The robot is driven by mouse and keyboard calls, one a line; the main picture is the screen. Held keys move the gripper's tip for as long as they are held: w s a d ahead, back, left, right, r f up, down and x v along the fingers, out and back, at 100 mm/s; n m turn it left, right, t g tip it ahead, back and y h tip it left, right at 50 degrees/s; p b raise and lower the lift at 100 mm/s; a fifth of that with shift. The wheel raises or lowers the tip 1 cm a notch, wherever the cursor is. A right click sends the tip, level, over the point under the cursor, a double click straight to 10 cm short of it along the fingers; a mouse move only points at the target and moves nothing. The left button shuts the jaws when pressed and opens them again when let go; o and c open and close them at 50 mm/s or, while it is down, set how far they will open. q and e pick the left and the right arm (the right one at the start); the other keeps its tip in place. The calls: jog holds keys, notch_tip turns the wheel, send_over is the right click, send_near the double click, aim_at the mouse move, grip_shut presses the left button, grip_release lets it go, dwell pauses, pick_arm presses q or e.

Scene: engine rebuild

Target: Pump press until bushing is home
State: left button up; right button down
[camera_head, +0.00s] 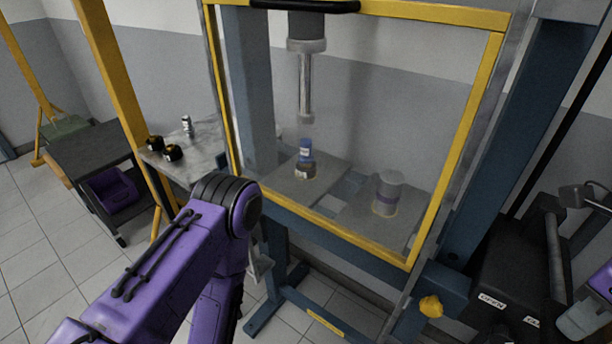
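The press ram (306,90) hangs behind the clear, yellow-framed guard (455,150), which looks closed. A gap shows between ram and cylinder. At the right, a grey pump lever (554,258) rises beside a dark box (505,262). My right gripper (584,197) seems to be the dark shape near the lever's top, at the picture edge. Its fingers and grip are unclear. My purple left arm crosses the foreground; its gripper is hidden.
A grey cylinder (387,194) stands on the plate to the right inside the press. A yellow knob (431,306) sits on the lower right frame. A side bench (190,152) holds small parts. A dark cart (90,155) with a purple bin (113,191) stands left.

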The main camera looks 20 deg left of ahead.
notch_tip(320, 180, down, 9)
jog(key=b, duration=0.6)
notch_tip(320, 180, up, 16)
jog(key=p, duration=1.6)
jog(key=shift+p, duration=0.4)
jog(key=shift+w, duration=0.1)
